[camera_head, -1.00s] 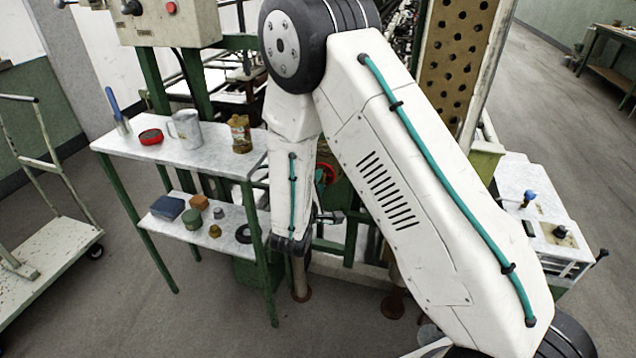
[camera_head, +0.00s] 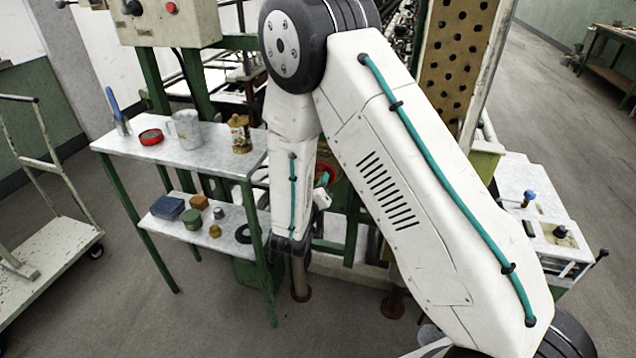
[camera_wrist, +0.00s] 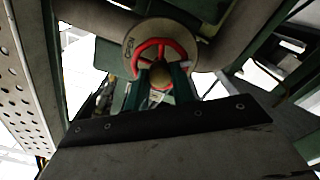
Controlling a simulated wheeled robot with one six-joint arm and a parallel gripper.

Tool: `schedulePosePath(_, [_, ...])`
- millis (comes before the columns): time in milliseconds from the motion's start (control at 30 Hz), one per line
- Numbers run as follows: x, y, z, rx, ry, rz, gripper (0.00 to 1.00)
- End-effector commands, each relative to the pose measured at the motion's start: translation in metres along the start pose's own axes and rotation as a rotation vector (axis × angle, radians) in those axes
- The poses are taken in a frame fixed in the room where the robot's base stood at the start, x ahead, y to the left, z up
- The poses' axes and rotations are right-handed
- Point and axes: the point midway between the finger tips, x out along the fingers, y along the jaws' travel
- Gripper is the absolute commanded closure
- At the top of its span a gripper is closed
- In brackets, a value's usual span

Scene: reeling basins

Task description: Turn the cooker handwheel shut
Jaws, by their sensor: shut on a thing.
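The red cooker handwheel (camera_wrist: 178,50) shows in the wrist view, in front of a round pale plate (camera_wrist: 130,47) with lettering. My gripper (camera_wrist: 161,72) reaches up to the wheel with its two green fingers and is shut on it at the lower rim and hub area. The exact contact is partly hidden by the fingers. In the head view a small piece of the red handwheel (camera_head: 331,169) shows just right of my forearm; the rest of it is hidden behind my arm.
A cart (camera_head: 50,250) is at far left. A perforated board (camera_head: 455,70) rises right of the wheel.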

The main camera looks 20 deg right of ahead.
Motion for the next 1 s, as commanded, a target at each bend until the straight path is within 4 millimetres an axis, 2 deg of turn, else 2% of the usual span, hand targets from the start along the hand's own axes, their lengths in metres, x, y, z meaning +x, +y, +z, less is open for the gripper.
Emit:
schedulePosePath(33, [-0.001,-0.001,0.001,-0.003,-0.002,-0.002,0.67])
schedulePosePath(67, [-0.001,-0.001,0.001,-0.003,-0.002,-0.002,0.60])
schedulePosePath(367, [-0.001,0.000,0.001,-0.003,-0.001,-0.001,0.60])
schedulePosePath(733, [-0.031,0.000,0.000,-0.020,-0.001,-0.001,0.60])
schedulePosePath(1000, [-0.030,0.000,0.000,-0.327,-0.001,-0.001,0.60])
